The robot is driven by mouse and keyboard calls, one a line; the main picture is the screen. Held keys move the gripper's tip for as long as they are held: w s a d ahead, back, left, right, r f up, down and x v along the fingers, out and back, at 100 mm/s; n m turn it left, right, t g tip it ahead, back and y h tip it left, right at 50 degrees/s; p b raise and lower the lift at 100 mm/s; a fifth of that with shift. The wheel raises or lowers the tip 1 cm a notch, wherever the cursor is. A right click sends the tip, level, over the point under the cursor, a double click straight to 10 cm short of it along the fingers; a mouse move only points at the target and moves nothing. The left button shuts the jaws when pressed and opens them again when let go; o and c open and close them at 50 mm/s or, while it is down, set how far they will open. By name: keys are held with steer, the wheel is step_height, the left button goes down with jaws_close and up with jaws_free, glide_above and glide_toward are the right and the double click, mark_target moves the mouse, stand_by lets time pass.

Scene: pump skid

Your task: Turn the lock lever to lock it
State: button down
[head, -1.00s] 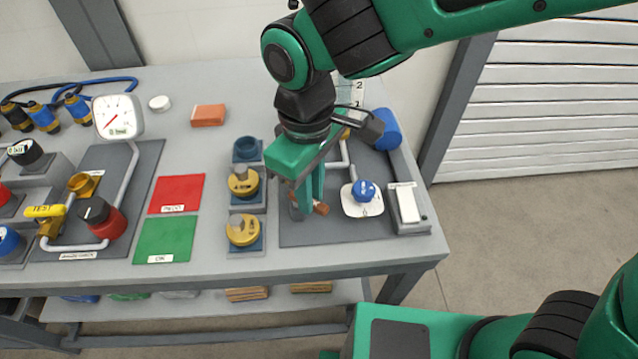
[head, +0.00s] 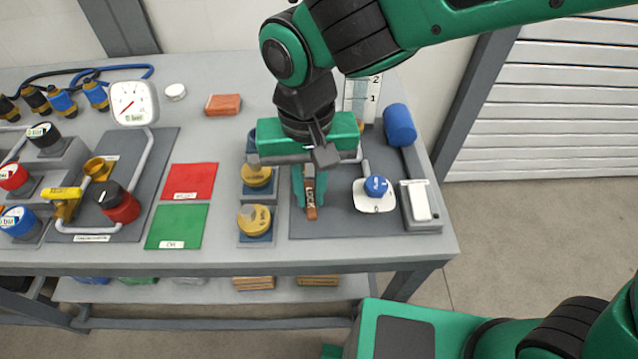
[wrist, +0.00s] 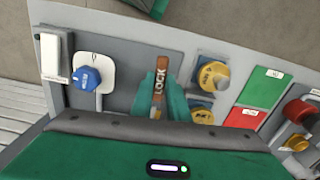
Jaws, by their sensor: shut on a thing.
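The lock lever (head: 311,198) is a brown-orange bar marked LOCK on the grey plate (head: 335,225) at the right of the bench. In the head view it points toward the bench's front edge. My gripper (head: 308,190) is above it with its green fingers on either side, shut on the lever. The wrist view shows the lever (wrist: 159,90) between the fingertips (wrist: 158,98). The lever's pivot is hidden by the fingers and the gripper body.
A blue knob on a white dial (head: 375,187) stands just right of the lever. Yellow capped fittings (head: 254,220) stand close on its left. A white block (head: 418,200) and blue cylinder (head: 399,125) are farther right. Red (head: 190,181) and green (head: 176,227) mats lie left.

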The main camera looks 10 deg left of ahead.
mark_target(310, 197)
steer(key=shift+w+a+m, duration=0.1)
steer(key=shift+w+m, duration=0.1)
steer(key=shift+m, duration=0.4)
steer(key=c, duration=1.7)
jaws_free()
steer(key=shift+s, duration=0.1)
step_height(310, 197, up, 11)
steer(key=shift+f, duration=0.15)
